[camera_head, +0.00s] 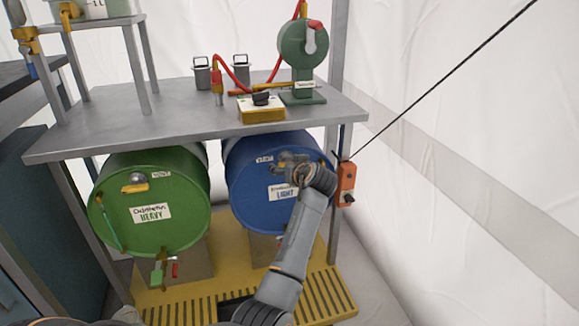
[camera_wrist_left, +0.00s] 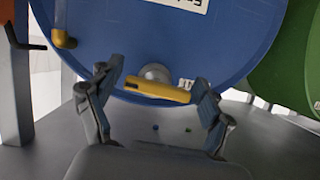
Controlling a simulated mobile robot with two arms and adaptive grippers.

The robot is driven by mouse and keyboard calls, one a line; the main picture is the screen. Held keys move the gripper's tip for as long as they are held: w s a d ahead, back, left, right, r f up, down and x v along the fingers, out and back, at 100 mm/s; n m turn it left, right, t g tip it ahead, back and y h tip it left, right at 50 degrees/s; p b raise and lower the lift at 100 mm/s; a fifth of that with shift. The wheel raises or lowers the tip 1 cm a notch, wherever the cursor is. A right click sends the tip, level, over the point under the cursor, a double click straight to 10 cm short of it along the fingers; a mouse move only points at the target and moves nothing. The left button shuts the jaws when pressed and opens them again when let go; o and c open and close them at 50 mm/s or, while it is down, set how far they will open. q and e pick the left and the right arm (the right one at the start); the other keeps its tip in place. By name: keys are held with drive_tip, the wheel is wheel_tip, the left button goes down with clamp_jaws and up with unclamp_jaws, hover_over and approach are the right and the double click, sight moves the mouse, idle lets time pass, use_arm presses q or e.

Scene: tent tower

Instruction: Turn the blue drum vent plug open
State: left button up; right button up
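The blue drum (camera_head: 250,190) lies on its side under the grey table, its round face with a white "LIGHT" label toward me. It also fills the top of the left wrist view (camera_wrist_left: 220,45), upside down. Its vent plug, a silver knob with a yellow lever (camera_wrist_left: 157,90), sits near the drum's rim, the lever roughly crosswise. My left gripper (camera_wrist_left: 160,82) is open, one finger on each side of the lever; I cannot tell whether either touches it. In the head view the left gripper (camera_head: 287,162) is at the drum's upper face, and the arm covers part of the drum. My right gripper is not in view.
A green "HEAVY" drum (camera_head: 150,235) lies to the left. The table (camera_head: 170,118) above carries a green reel (camera_head: 303,50), a yellow box (camera_head: 261,109) and two grey canisters. An orange box (camera_head: 346,183) hangs on the right table leg. A yellow slatted base (camera_head: 320,295) lies below.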

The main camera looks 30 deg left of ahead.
use_arm(q)
drive_tip(key=shift+r, duration=0.15)
drive_tip(key=v, duration=1.2)
idle(0.3)
